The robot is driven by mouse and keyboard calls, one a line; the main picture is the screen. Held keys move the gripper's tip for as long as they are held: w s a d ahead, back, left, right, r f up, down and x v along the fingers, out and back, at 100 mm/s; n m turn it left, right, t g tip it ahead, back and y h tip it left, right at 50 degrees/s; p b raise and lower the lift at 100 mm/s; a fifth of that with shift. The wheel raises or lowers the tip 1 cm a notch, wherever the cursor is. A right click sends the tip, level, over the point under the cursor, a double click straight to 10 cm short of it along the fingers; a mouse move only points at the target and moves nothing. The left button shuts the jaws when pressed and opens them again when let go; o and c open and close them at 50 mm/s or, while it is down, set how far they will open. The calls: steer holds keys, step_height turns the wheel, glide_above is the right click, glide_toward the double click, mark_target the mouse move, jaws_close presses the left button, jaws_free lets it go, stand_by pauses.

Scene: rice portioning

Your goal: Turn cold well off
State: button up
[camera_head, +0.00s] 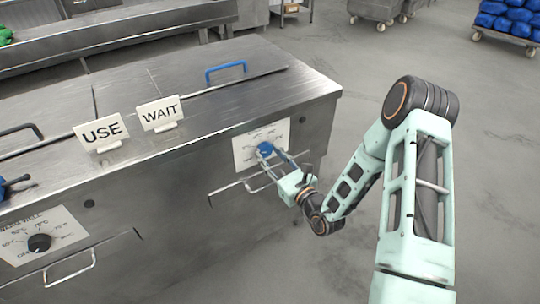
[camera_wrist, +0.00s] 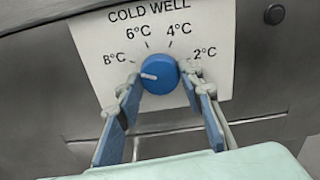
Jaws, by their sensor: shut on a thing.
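The blue cold well knob (camera_head: 265,149) sits on a white dial plate (camera_head: 243,154) on the steel counter's front, at its right end. In the wrist view the knob (camera_wrist: 158,83) is round, with a white mark pointing left, near the 8°C side. The plate (camera_wrist: 85,45) reads COLD WELL, with 8°C, 6°C, 4°C and 2°C around the knob. My gripper (camera_head: 276,160) reaches the knob from the right and front. In the wrist view its fingers (camera_wrist: 160,79) stand on either side of the knob, shut on it.
A drawer handle (camera_head: 228,193) lies just below the dial plate. A second dial with a black knob (camera_head: 39,243) is at the left. USE (camera_head: 101,131) and WAIT (camera_head: 160,113) signs stand on the counter top.

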steer(key=n+b, duration=0.1)
steer(key=n, duration=0.4)
steer(key=shift+f+n, duration=0.1)
steer(key=shift+n, duration=0.2)
steer(key=n+b, duration=0.2)
steer(key=n, duration=0.3)
steer(key=shift+n+b, duration=0.3)
steer(key=o, duration=1.2)
steer(key=v, duration=1.2)
